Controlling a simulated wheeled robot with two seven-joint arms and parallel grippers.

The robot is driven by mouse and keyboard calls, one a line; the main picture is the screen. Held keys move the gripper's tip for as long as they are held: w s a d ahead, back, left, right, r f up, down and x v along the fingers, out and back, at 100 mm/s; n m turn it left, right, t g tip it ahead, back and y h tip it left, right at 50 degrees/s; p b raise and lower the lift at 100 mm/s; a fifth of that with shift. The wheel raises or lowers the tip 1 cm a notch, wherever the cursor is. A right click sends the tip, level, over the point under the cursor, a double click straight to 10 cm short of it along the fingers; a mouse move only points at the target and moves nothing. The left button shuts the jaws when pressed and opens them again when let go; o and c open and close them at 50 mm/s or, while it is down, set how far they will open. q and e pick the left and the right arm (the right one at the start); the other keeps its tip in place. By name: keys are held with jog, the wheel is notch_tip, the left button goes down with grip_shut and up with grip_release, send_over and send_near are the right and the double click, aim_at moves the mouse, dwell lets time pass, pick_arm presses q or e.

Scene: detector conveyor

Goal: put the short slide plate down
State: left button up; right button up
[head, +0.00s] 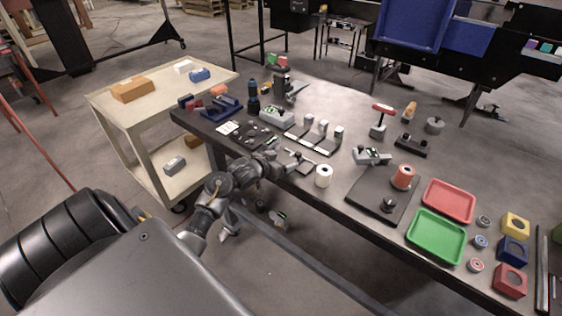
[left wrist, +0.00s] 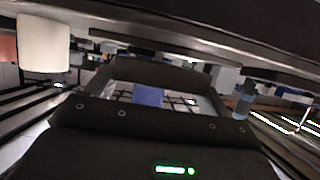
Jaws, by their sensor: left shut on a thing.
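My left gripper (head: 288,162) is at the near edge of the table, left of a white roll (head: 323,176). It is shut on a small dark plate (head: 304,168), which I take as the short slide plate. The plate is low over the tabletop; I cannot tell whether it touches it. The left wrist view shows the dark gripper body with a green light, and the white roll (left wrist: 43,44) at upper left. The plate is hard to make out there. My right gripper is not in view.
The table (head: 345,95) holds a row of grey upright blocks on strips (head: 322,130) just behind the gripper. A cream cart (head: 150,110) stands left.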

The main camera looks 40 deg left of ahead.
pick_arm(q)
jog(key=shift+w+a+f, duration=0.1)
jog(key=shift+f, duration=0.45)
jog(key=o, duration=1.9)
jog(key=v, duration=1.2)
jog(key=shift+f, duration=0.15)
